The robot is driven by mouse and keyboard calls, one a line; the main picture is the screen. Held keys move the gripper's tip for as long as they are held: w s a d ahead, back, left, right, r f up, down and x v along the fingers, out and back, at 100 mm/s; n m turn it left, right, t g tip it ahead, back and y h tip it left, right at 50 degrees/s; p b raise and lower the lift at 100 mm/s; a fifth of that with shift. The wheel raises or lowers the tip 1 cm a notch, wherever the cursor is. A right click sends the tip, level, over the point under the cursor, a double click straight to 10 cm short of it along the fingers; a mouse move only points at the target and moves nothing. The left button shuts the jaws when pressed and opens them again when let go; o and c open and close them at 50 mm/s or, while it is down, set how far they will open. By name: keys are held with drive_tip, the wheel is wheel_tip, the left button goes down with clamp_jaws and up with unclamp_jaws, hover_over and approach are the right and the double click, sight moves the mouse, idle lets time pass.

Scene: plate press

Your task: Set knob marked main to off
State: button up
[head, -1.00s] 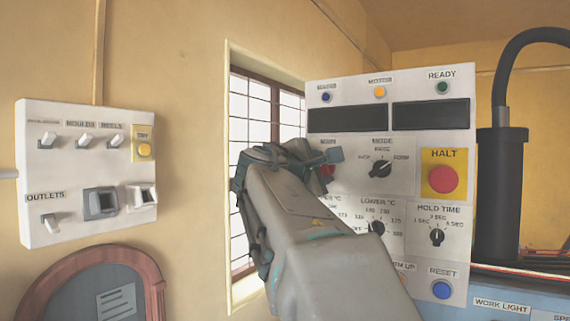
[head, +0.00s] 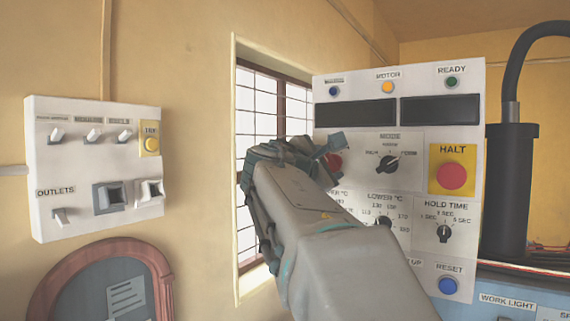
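The control panel (head: 408,132) is white and stands right of the window. A red knob (head: 333,164) shows in part at its left side, beside my gripper's tip. My gripper (head: 322,152) is in front of the panel's left edge and covers most of this knob and the label area above it, so the word main cannot be read now. How the knob is turned is hidden. I cannot tell whether the fingers touch it, or whether they are open or shut.
The mode knob (head: 388,164), lower °C knob (head: 384,222), hold time knob (head: 443,232), red halt button (head: 452,176) and blue reset button (head: 448,286) are on the same panel. A switch box (head: 95,165) hangs on the left wall. A black cylinder (head: 507,190) stands at right.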

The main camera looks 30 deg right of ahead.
drive_tip(key=shift+o, duration=0.9)
drive_tip(key=b+v, duration=0.3)
drive_tip(key=v, duration=1.1)
drive_tip(key=shift+b, duration=0.4)
drive_tip(key=shift+d, duration=0.1)
